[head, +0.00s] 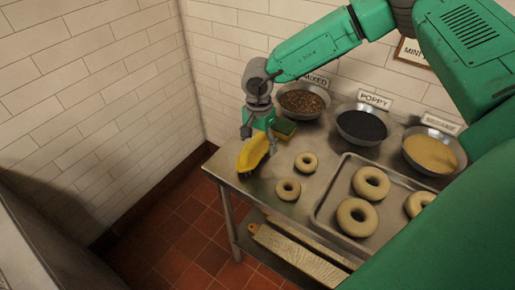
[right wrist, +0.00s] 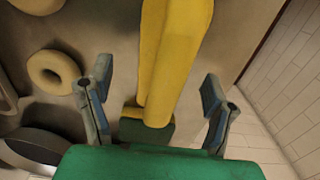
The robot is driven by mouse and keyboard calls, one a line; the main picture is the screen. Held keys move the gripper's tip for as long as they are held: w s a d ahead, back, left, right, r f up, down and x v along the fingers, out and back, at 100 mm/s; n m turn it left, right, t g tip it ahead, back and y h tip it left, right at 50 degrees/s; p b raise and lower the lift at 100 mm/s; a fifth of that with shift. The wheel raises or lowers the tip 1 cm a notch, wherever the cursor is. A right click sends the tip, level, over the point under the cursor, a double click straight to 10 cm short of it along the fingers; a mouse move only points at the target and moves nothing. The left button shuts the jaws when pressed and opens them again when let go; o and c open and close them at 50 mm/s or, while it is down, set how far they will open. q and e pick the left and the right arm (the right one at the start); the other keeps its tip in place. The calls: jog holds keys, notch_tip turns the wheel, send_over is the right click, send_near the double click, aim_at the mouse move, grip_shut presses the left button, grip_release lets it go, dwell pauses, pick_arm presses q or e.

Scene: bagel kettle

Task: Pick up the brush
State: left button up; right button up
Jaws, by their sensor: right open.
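The brush (head: 252,153) is a long yellow object at the left end of the steel table, near its front-left edge. In the right wrist view the yellow brush (right wrist: 176,60) runs up the middle of the picture, between my fingers. My right gripper (head: 259,142) is over the brush, pointing down, with a finger to either side. Its open fingers (right wrist: 157,88) show a gap on both sides of the yellow body, so it does not grip it. Part of the brush is hidden under the gripper in the head view. My left gripper is not in view.
A green and yellow block (head: 285,129) lies behind the brush. Bowls of mixed seeds (head: 302,101), poppy (head: 362,126) and pale seeds (head: 430,152) line the wall. Two bagels lie right of the brush; a tray (head: 318,214) holds more. A board (head: 290,255) sits on the lower shelf.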

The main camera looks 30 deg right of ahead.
jog(key=shift+f, duration=0.7)
jog(key=shift+w+a+f, duration=0.1)
jog(key=shift+a+f, duration=0.05)
jog(key=shift+f, duration=0.15)
jog(key=shift+a, duration=0.3)
jog(key=shift+a+r, duration=0.15)
jog(key=shift+a, duration=0.35)
jog(key=c, duration=1.3)
jog(key=shift+d, duration=0.65)
jog(key=r, duration=0.6)
jog(key=a+r, duration=0.1)
jog(key=r, duration=0.2)
jog(key=shift+r, duration=0.25)
jog(key=shift+d+r, duration=0.1)
jog(key=shift+r, duration=0.05)
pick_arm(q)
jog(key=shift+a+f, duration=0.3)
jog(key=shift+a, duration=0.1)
pick_arm(e)
jog(key=shift+d, duration=0.15)
